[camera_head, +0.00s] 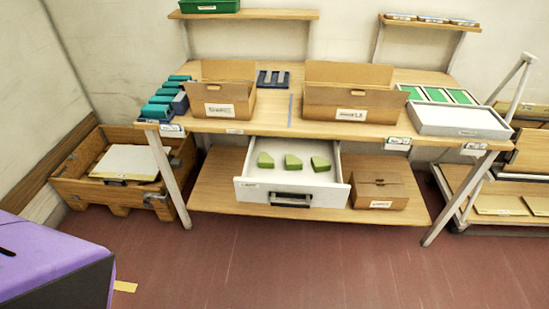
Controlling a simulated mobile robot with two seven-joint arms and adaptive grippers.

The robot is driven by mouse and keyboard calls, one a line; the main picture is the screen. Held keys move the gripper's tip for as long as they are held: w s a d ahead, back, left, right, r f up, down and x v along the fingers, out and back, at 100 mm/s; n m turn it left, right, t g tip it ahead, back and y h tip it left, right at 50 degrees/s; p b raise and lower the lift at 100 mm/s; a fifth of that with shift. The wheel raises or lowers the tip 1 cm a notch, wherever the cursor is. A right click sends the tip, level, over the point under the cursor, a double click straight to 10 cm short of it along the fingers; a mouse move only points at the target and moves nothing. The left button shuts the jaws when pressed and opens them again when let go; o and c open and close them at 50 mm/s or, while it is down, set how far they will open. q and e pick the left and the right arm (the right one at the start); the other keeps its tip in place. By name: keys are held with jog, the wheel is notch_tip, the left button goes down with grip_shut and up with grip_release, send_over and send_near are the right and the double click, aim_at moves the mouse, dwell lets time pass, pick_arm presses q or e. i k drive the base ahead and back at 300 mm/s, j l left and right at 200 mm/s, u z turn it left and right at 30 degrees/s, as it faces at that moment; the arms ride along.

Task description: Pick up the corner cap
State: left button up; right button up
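Neither of my grippers is in view. Several small green blocks with cut corners lie in the open white drawer (328,198) under the workbench: a left one (265,160), a middle one (293,163) and a right one (320,164). They lie apart from each other on the drawer's floor. They may be the corner caps, but I cannot read a label that says so. The drawer is pulled out towards me, with a dark handle on its front.
The workbench (275,127) bears two open cardboard boxes, a left one (220,105) and a right one (350,108), teal-and-grey blocks (160,108) and a white tray (460,120). A closed carton (385,190) sits on the lower shelf. A wooden crate (75,180) stands left.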

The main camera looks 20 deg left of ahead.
aim_at(265, 161)
jog(key=i+j, duration=0.2)
jog(key=j, duration=0.15)
jog(key=i+j, duration=0.25)
jog(key=j, duration=0.15)
jog(key=i+j, duration=0.2)
jog(key=j, duration=0.15)
jog(key=i+j, duration=0.25)
jog(key=j, duration=0.15)
